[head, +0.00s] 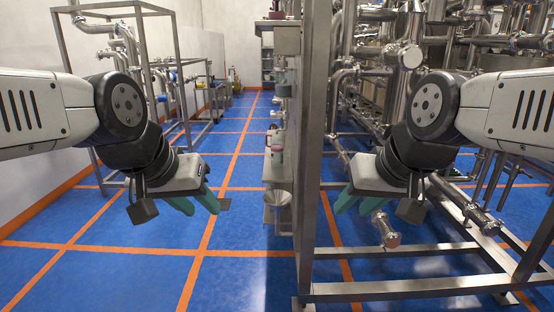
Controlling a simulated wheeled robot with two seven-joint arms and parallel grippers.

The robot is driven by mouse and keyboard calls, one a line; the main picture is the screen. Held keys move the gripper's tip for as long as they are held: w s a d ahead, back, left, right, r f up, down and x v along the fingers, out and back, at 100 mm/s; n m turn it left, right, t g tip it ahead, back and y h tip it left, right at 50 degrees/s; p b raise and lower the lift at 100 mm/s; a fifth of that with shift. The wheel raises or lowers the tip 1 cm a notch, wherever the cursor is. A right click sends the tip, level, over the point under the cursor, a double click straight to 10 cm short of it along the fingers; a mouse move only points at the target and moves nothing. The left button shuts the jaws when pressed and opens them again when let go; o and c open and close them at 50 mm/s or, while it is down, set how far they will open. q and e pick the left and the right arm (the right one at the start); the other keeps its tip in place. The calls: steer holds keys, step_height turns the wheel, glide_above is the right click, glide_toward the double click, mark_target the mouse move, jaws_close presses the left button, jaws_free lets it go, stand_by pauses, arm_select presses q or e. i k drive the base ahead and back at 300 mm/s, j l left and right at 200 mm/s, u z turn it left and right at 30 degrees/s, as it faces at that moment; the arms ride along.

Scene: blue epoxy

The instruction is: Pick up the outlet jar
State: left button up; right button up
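A small jar-like container (277,154) with a pale greenish and pink look stands on a narrow shelf on the left side of the steel frame, near the picture's middle. I cannot tell for certain that it is the outlet jar. My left gripper (194,204) hangs to the left of the shelf, with its teal fingers apart and nothing between them. My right gripper (358,203) hangs to the right of the frame post, also with its fingers apart and empty. Both grippers are clear of the container.
A tall steel post (314,130) stands between my arms, with a low frame rail (400,287) at front right. A metal cone (278,198) sits below the container. Pipework (410,55) fills the right. Blue floor (140,270) is open at left.

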mark_target(276, 158)
steer(key=i+j, duration=0.25)
steer(key=i, duration=0.3)
steer(key=i+j, duration=0.3)
steer(key=i, duration=0.2)
steer(key=i+j, duration=0.25)
steer(key=i, duration=0.3)
steer(key=i+j, duration=0.3)
steer(key=i, duration=0.25)
steer(key=l+z, duration=0.05)
